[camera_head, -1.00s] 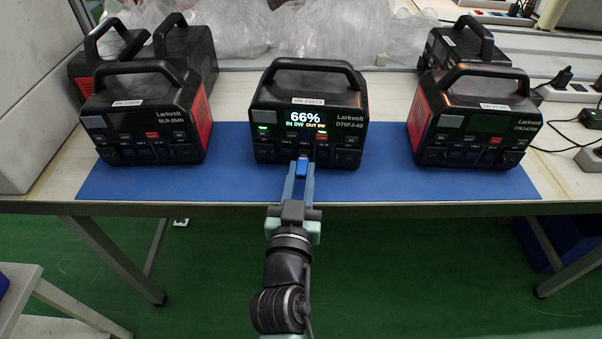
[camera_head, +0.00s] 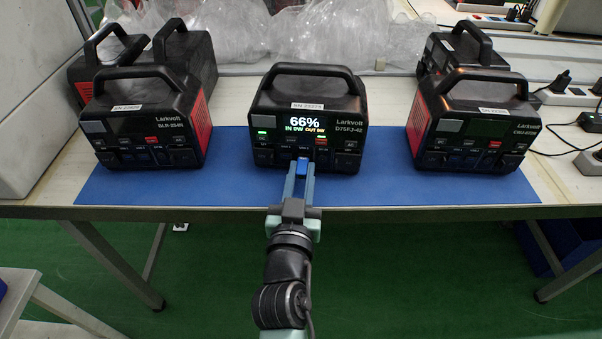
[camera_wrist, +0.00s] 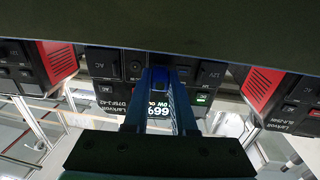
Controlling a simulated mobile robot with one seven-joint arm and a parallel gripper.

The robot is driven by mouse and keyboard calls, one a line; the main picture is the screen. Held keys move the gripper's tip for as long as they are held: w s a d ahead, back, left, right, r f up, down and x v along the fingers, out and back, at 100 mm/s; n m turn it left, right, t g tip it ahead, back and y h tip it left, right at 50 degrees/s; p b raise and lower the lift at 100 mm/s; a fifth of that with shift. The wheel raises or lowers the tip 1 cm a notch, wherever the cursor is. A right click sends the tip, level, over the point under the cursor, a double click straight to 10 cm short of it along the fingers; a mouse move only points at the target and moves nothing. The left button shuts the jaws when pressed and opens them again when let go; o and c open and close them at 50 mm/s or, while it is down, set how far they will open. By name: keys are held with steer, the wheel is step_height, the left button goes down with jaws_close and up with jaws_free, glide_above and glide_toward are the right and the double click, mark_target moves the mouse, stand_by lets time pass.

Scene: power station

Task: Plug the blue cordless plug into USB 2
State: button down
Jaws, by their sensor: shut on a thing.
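The blue cordless plug (camera_head: 302,167) is between the fingertips of my gripper (camera_head: 301,170), which is shut on it. It also shows between the fingers in the wrist view (camera_wrist: 157,82). The middle power station (camera_head: 308,120) is lit, with 66% on its display. The plug is right in front of the lower port row of this station. I cannot tell whether its tip touches or enters a port. The USB 2 port is not readable, and the fingers and plug hide part of the panel.
Two more power stations stand left (camera_head: 150,120) and right (camera_head: 474,122) on the blue mat (camera_head: 220,185), screens dark. Others stand behind them. Clear plastic wrap (camera_head: 270,35) lies at the back. Cables and sockets (camera_head: 590,120) are at the right edge. Mat between the stations is free.

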steer(key=shift+w, duration=0.15)
steer(key=c, duration=0.7)
jaws_free()
steer(key=shift+o, duration=0.2)
steer(key=s+a+b, duration=0.1)
steer(key=s, duration=1.1)
steer(key=shift+s+a+b, duration=0.2)
steer(key=shift+s+b, duration=0.15)
steer(key=shift+s, duration=0.05)
